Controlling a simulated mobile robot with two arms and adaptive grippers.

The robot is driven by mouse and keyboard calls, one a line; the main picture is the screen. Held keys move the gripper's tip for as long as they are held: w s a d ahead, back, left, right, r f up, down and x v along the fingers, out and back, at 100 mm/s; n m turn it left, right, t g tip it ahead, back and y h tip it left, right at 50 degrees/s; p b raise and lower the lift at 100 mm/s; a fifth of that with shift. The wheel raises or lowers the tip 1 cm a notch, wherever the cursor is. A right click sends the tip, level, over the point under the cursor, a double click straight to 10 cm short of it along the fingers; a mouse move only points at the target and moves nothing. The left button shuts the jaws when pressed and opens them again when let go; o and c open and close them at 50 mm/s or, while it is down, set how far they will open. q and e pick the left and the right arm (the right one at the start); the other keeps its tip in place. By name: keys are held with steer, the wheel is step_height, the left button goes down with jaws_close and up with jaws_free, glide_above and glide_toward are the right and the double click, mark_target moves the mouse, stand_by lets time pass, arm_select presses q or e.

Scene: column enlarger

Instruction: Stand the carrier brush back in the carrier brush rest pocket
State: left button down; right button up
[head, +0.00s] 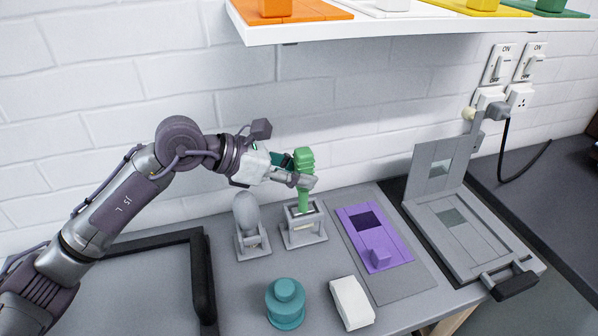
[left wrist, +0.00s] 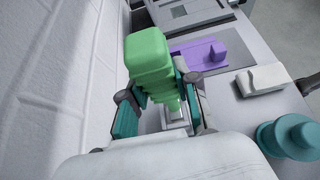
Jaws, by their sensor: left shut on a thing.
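The carrier brush looks to be the green, ridged-handled tool (head: 305,160). It is upright in the head view, and its green top (left wrist: 148,52) fills the middle of the left wrist view. My left gripper (head: 303,181) is shut on its handle, with teal-padded fingers (left wrist: 160,98) on either side. A grey open-topped holder (head: 303,236), which appears to be the rest pocket, stands directly below. The brush's lower end is at the holder's top opening. I cannot tell how deep it sits. My right gripper is not in view.
A grey rounded tool in a similar stand (head: 251,240) is close on the left. A purple plate (head: 390,255) and an open grey hinged frame (head: 463,240) are on the right. A teal jar (head: 286,305) and a white block (head: 351,303) are in front. A shelf (head: 400,24) overhangs above.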

arm_select(q)
steer(key=shift+f, duration=0.15)
steer(key=shift+f+b, duration=0.35)
steer(key=shift+b, duration=0.05)
steer(key=shift+f+b, duration=0.55)
steer(key=c, duration=0.8)
jaws_free()
steer(key=shift+o, duration=0.2)
steer(key=shift+a+r, duration=0.1)
steer(key=v, duration=0.7)
steer(key=shift+a+r, duration=0.2)
steer(key=shift+a, duration=0.1)
stand_by(0.4)
steer(key=shift+s, duration=0.1)
